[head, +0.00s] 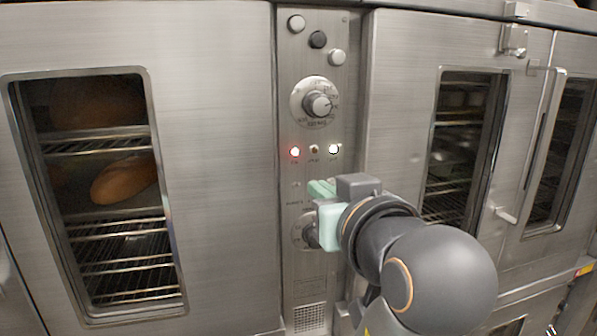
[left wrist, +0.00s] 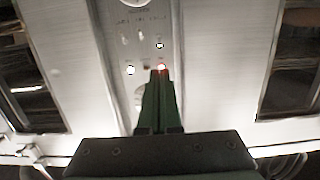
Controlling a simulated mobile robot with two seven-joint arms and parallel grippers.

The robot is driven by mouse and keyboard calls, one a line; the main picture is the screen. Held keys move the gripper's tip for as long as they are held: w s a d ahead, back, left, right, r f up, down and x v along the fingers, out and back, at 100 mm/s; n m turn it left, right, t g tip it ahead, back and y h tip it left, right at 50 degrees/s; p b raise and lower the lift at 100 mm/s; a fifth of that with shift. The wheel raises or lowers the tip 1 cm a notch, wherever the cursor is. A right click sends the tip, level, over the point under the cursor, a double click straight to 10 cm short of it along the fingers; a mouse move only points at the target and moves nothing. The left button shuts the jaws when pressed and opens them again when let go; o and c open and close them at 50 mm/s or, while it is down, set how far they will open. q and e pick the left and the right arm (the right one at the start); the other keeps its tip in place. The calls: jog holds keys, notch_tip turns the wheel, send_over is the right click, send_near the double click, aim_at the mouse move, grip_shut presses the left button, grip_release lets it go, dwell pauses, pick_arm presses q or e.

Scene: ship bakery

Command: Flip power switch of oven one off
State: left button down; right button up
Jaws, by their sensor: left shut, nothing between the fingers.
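The oven control panel (head: 309,170) is a narrow steel strip between two oven doors. It has a large round dial (head: 317,104) and a row of small indicators below it, with a red light (head: 295,152) lit at the left and a white one (head: 334,149) at the right. My left gripper (head: 320,203) is shut and empty, with its pale green fingers against or just in front of the panel below the lights. The gripper covers the area by a small label, so I cannot make out the power switch. In the left wrist view the dark green fingers (left wrist: 158,78) point at the panel.
The left oven door (head: 225,150) has a window showing bread on racks. A right oven door (head: 400,110) has a window and a handle (head: 543,150). A lower dial (head: 304,232) is partly hidden by my gripper.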

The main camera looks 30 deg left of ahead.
aim_at(297, 184)
dwell(0.3)
pick_arm(q)
jog(key=p+x, duration=0.2)
jog(key=x, duration=0.8)
